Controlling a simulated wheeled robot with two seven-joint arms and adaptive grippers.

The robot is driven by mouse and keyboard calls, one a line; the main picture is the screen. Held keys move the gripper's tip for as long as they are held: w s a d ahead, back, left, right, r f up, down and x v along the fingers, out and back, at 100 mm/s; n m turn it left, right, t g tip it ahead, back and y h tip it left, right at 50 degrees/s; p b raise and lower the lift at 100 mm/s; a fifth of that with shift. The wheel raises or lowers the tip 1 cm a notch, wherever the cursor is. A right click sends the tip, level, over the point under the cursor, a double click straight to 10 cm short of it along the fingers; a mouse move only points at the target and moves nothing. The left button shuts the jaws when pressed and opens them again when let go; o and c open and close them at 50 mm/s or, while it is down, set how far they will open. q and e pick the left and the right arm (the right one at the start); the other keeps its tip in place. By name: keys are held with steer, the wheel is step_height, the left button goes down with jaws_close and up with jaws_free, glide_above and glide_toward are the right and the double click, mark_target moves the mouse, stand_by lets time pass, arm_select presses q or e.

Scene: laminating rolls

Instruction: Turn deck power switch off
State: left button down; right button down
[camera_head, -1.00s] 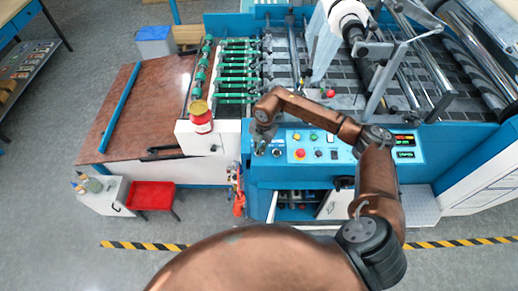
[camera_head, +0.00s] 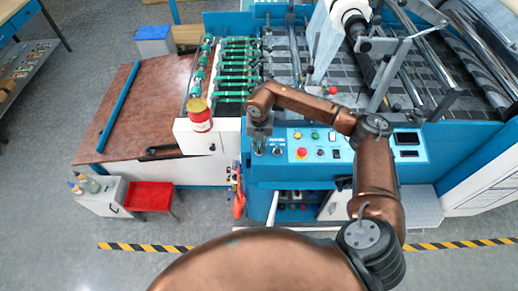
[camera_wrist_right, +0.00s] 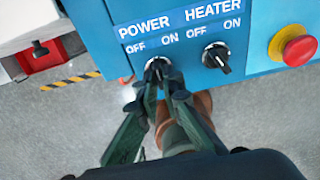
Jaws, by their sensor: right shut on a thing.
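The power switch (camera_wrist_right: 156,65) is a dark knob on the blue panel, under the printed words POWER, OFF and ON. My right gripper (camera_wrist_right: 160,82) is shut on this knob, and the fingers cover part of it, so its pointer is hard to read. In the head view my right gripper (camera_head: 260,140) reaches down to the left end of the control panel (camera_head: 336,157). The two panel displays (camera_head: 407,138) are dark. My left gripper is not in view.
The similar heater switch (camera_wrist_right: 216,57) sits just right of the power switch. A red emergency button (camera_wrist_right: 293,46) on a yellow base is further right.

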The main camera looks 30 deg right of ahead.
steer(key=n+h+b, duration=0.1)
steer(key=n+b, duration=0.1)
steer(key=n, duration=0.3)
steer(key=shift+w+a+n, duration=0.1)
steer(key=shift+n, duration=0.2)
stand_by(0.4)
steer(key=c, duration=2.1)
jaws_free()
steer(key=r, duration=0.4)
steer(key=a+r, duration=0.1)
steer(key=r, duration=0.7)
steer(key=shift+a, duration=0.15)
